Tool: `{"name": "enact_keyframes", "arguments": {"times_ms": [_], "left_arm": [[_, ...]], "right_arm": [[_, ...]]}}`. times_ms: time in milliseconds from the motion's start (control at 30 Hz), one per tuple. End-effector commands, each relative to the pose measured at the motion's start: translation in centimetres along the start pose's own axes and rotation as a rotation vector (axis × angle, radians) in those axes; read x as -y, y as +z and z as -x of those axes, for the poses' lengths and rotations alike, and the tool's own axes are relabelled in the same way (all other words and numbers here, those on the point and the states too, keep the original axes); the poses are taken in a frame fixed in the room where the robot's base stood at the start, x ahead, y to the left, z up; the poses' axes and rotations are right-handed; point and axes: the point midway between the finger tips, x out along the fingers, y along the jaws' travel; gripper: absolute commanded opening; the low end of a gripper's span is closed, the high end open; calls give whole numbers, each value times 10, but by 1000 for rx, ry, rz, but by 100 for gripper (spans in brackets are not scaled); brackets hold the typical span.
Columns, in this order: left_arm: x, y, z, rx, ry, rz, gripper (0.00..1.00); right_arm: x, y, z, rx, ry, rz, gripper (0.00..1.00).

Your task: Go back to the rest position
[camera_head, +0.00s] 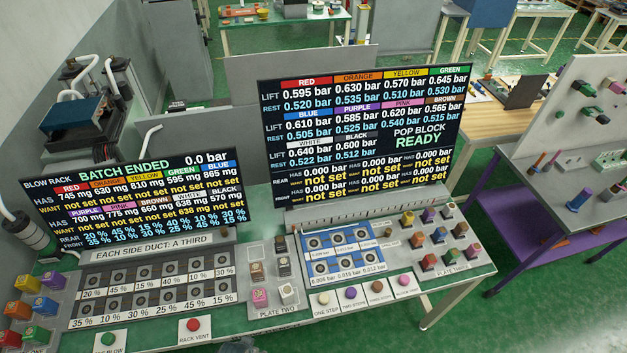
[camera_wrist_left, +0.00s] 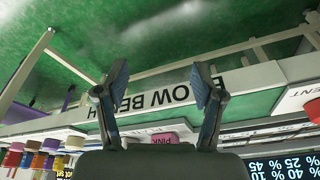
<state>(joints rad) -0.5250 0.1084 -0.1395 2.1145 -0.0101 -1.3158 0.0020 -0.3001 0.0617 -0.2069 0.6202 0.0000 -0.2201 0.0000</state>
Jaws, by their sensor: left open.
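My left gripper (camera_wrist_left: 160,78) is open in the left wrist view, with nothing between its two fingers. Beyond the fingers is the bench front edge with an upside-down "BLOW BENCH" label (camera_wrist_left: 163,99), and green floor. A small dark piece at the bottom edge of the head view may be part of my left gripper. My right gripper is not in view. The blow rack display (camera_head: 140,200) reads "BATCH ENDED" and 0.0 bar. The larger display (camera_head: 362,128) reads "POP BLOCK READY".
The bench holds a sieve rack (camera_head: 150,290), a blue block (camera_head: 344,256), a green button (camera_head: 107,339) and a red button (camera_head: 193,324). Coloured capped pieces stand at the left and on plate three (camera_head: 452,268). A purple-framed table (camera_head: 560,220) stands right, across a floor gap.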

Motion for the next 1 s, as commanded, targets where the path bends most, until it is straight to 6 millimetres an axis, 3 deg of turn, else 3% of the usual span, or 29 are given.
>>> {"name": "enact_keyframes", "arguments": {"times_ms": [133,233,400,500,600,733,867,1000], "left_arm": [[-8,26,-69,35,2,-7,68],[-10,57,-124,60,8,-11,68],[-10,138,-209,108,18,-20,68],[-9,190,-240,132,23,-25,68],[-9,235,-258,151,26,-30,68],[-10,274,-265,167,26,-36,68],[-12,289,-266,173,24,-38,68],[-12,289,-266,173,24,-38,68]], "right_arm": [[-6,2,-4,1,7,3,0],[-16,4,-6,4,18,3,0],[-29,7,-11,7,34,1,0],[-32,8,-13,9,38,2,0],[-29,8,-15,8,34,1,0],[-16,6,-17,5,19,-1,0],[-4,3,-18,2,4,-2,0],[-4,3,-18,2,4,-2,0]]}}
